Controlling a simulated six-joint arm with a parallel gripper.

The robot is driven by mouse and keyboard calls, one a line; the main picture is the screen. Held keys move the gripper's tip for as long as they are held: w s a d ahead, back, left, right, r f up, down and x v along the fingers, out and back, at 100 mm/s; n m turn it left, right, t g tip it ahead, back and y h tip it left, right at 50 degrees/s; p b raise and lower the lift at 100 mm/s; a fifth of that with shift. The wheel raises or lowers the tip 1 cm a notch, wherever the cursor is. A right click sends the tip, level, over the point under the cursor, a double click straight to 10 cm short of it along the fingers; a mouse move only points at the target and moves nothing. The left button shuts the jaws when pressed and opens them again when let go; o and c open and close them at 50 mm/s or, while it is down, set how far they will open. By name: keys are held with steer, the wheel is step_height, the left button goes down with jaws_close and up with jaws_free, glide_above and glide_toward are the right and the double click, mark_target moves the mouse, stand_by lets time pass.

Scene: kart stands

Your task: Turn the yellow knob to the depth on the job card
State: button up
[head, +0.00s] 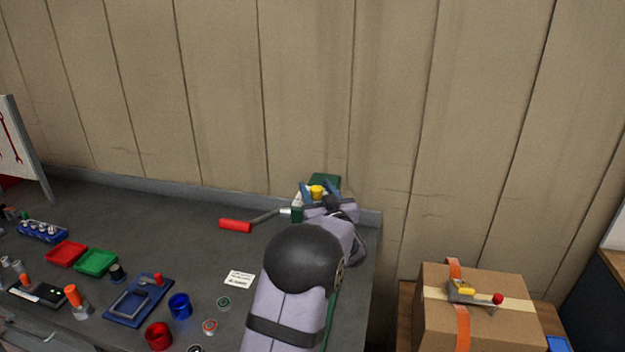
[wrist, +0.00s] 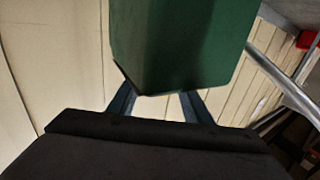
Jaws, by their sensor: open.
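The yellow knob (head: 317,191) shows in the head view at the back right of the bench, on or against a green machine (head: 325,179). My gripper (head: 319,188) is there with its blue fingers open, one on each side of the knob. Contact cannot be made out. In the wrist view, my gripper (wrist: 158,98) has its fingers apart, and the green body (wrist: 185,45) covers their tips. The knob is hidden in that view. The job card (head: 239,279) is a white card lying on the bench left of my arm; its print is too small to read.
A red-handled bar (head: 235,226) extends left from the machine. The bench (head: 185,215) holds red and green trays (head: 96,262), a blue clamp plate (head: 138,300) and small cups on the left. A strapped carton (head: 480,320) stands to the right. The wall is close behind.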

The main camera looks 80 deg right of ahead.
mark_target(315, 186)
steer(key=shift+p+x, duration=0.65)
steer(key=shift+x, duration=1.25)
steer(key=c, duration=1.1)
